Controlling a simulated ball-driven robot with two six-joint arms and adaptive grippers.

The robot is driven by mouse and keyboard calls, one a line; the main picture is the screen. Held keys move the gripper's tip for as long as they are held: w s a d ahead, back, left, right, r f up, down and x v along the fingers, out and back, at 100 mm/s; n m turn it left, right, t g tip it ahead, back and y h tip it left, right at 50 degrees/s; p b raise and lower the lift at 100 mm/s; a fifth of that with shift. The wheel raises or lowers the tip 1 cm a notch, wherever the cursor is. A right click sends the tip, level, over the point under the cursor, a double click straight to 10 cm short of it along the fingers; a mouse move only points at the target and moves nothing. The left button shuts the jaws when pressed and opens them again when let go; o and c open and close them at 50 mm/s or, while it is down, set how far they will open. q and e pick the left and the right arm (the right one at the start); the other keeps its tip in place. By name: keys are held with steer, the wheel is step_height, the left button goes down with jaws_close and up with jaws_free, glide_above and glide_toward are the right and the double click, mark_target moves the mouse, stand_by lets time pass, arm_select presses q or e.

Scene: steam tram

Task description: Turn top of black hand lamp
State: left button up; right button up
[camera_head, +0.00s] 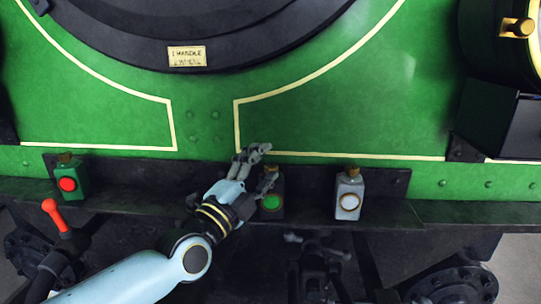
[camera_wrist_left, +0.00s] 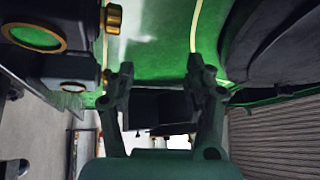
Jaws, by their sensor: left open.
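The black hand lamp (camera_head: 279,187) with a green lens stands on the dark ledge at the front of the green tram, in the middle of the head view. My left gripper (camera_head: 262,167) is open at the lamp's upper part, and its fingers hide the lamp's top. I cannot tell whether they touch it. In the left wrist view the two fingers of the gripper (camera_wrist_left: 160,85) stand apart. A dark block shows between them; I cannot tell surely that it is the lamp. My right gripper is not in view.
A green lamp with a red lens (camera_head: 69,182) stands left on the ledge (camera_head: 140,193), a white lamp (camera_head: 349,194) right of the black one. A red-handled lever (camera_head: 54,215) rises at lower left. The green tram front (camera_head: 205,125) is close behind.

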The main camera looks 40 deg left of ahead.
mark_target(272, 165)
arm_select(q)
step_height(272, 165, down, 4)
steer(key=s+d+n+g+y+p, duration=0.15)
steer(key=n+g+y, duration=0.4)
steer(key=n, duration=1.45)
steer(key=shift+t+y, duration=0.35)
steer(key=shift+y, duration=0.1)
steer(key=x, duration=1)
steer(key=shift+a+r, duration=0.15)
steer(key=shift+a, duration=0.05)
steer(key=shift+c, duration=0.4)
jaws_close()
